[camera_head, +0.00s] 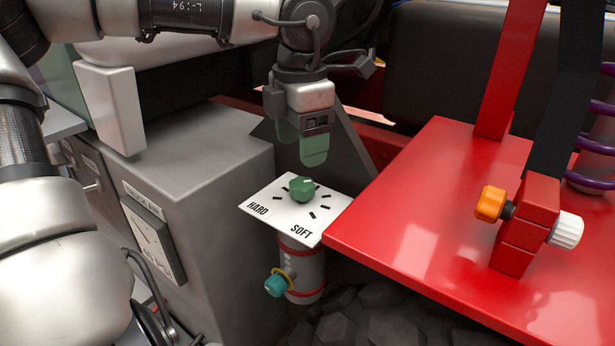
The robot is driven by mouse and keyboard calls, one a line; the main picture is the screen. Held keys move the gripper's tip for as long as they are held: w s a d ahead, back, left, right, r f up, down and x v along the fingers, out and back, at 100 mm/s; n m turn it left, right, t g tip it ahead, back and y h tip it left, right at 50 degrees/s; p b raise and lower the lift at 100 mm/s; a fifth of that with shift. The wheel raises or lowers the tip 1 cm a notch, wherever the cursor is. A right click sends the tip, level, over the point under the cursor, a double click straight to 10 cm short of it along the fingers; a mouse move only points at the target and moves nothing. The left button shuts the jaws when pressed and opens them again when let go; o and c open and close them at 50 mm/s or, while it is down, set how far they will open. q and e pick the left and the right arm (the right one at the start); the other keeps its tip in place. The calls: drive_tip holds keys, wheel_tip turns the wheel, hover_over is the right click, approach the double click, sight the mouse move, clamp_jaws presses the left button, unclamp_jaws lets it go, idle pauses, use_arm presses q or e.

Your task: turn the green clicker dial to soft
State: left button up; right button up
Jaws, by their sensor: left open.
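The green clicker dial (301,189) sits in the middle of a white plate (272,217) marked HARD at the left and SOFT at the lower middle, with black tick marks around it. A small pale mark shows on the dial's upper right side, toward the ticks away from the lettering. My left gripper (300,146) hangs above and just behind the dial, with green fingertips pointing down. It is open and empty, and it appears apart from the dial. My right gripper is not in view.
A red panel (440,215) lies close at the right, carrying a red block (525,225) with orange and white knobs. A grey cabinet (205,165) stands at the left. Below the plate is a canister (303,268) with a teal knob (276,284). A purple coil spring (597,145) stands far right.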

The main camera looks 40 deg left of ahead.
sight(302, 182)
use_arm(q)
drive_tip(key=f+p, duration=0.1)
drive_tip(key=f, duration=0.6)
drive_tip(key=shift+w+f+p, duration=0.15)
drive_tip(key=shift+w+p, duration=0.05)
drive_tip(key=shift+p, duration=0.1)
drive_tip(key=shift+f, duration=0.45)
drive_tip(key=shift+s, duration=0.1)
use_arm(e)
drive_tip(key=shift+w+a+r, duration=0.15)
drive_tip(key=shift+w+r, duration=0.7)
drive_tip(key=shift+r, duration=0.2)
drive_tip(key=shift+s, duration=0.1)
use_arm(q)
drive_tip(key=c, duration=0.9)
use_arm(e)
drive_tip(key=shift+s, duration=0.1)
